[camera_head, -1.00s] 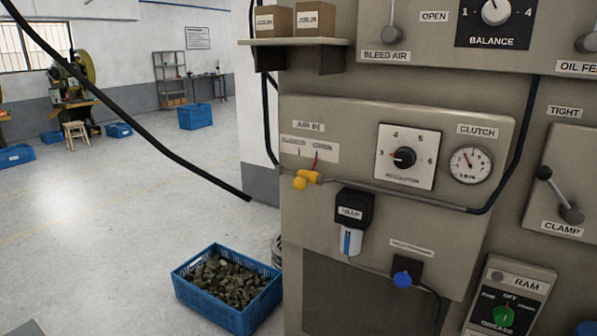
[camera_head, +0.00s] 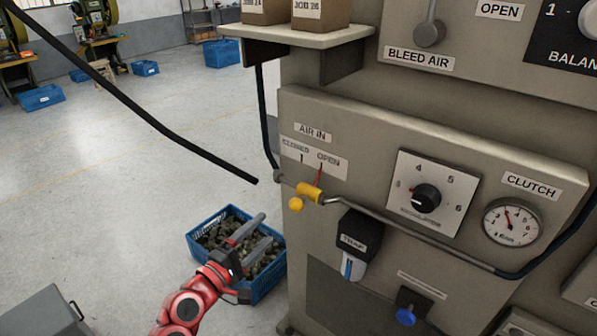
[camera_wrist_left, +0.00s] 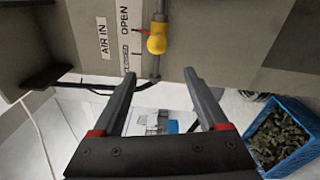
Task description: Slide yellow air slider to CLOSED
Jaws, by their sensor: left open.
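The yellow air slider (camera_head: 309,193) sits on a thin grey pipe on the machine's front, below the AIR IN plate (camera_head: 314,158). Its red pointer stands under the OPEN mark, to the right of the CLOSED mark. A yellow knob hangs from it at the lower left. My left gripper (camera_head: 262,234) is open and empty, below and to the left of the slider and apart from it. In the left wrist view the yellow slider (camera_wrist_left: 157,42) shows beyond the open fingers (camera_wrist_left: 160,80), at the OPEN end. My right gripper is not in view.
A blue crate of dark scrap (camera_head: 262,284) stands on the floor behind my left gripper. A black hose (camera_head: 140,105) hangs across the left. The TRAP unit (camera_head: 354,240), a black dial (camera_head: 426,197) and the clutch gauge (camera_head: 511,222) are right of the slider.

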